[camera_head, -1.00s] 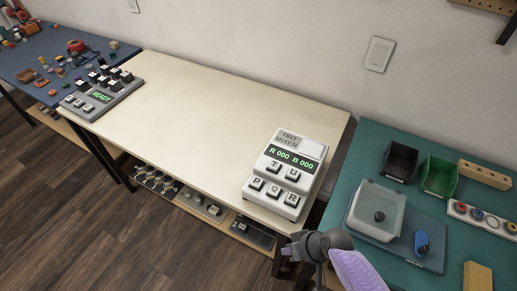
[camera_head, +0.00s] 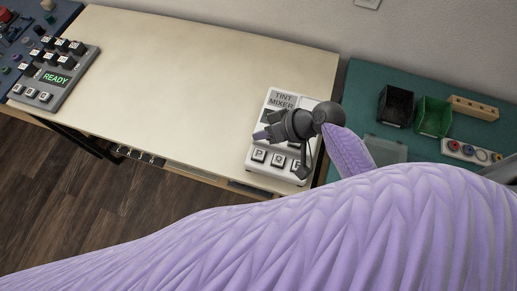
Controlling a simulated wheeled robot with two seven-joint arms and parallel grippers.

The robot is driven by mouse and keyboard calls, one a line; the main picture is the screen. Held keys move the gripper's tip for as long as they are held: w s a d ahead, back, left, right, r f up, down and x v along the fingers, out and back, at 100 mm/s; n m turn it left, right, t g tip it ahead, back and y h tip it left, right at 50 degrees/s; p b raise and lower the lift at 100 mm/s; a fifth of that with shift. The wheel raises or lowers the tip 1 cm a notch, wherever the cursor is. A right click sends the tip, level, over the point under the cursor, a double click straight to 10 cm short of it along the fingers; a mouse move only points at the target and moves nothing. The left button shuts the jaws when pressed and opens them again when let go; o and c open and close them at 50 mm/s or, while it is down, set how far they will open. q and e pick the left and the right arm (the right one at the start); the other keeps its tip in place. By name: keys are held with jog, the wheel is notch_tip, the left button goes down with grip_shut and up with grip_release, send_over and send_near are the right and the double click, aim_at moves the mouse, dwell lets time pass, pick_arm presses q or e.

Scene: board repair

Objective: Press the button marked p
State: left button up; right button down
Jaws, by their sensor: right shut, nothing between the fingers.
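The tint mixer (camera_head: 281,99) is a white box at the right end of the cream table. The button marked P (camera_head: 259,156) is the leftmost of its bottom row and is in clear view. Beside it is the Q button (camera_head: 277,160), and the R button is partly covered by my arm. My right gripper (camera_head: 261,134) is shut and empty. It appears over the mixer's middle, up-picture of the P button, and hides the display and the upper T and U buttons. I cannot tell its height above the box. My left gripper is not in view.
My purple sleeve fills the lower picture. A grey keyed panel reading READY (camera_head: 59,77) stands at the far left. The cream table (camera_head: 180,85) is bare between. On the green table at right are a black bin (camera_head: 396,105) and a green bin (camera_head: 433,116).

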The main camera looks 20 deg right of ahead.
jog(key=b, duration=0.8)
send_near(255, 154)
jog(key=w+a+f, duration=0.1)
jog(key=a, duration=0.2)
jog(key=w+a+f, duration=0.1)
jog(key=shift+w+a+f, duration=0.3)
jog(key=shift+a, duration=0.05)
jog(key=shift+f, duration=0.35)
dwell(0.3)
jog(key=shift+f+b, duration=0.35)
jog(key=shift+f+b, duration=0.4)
jog(key=shift+f, duration=0.15)
dwell(0.8)
jog(key=shift+r+p, duration=0.95)
jog(key=shift+p, duration=0.05)
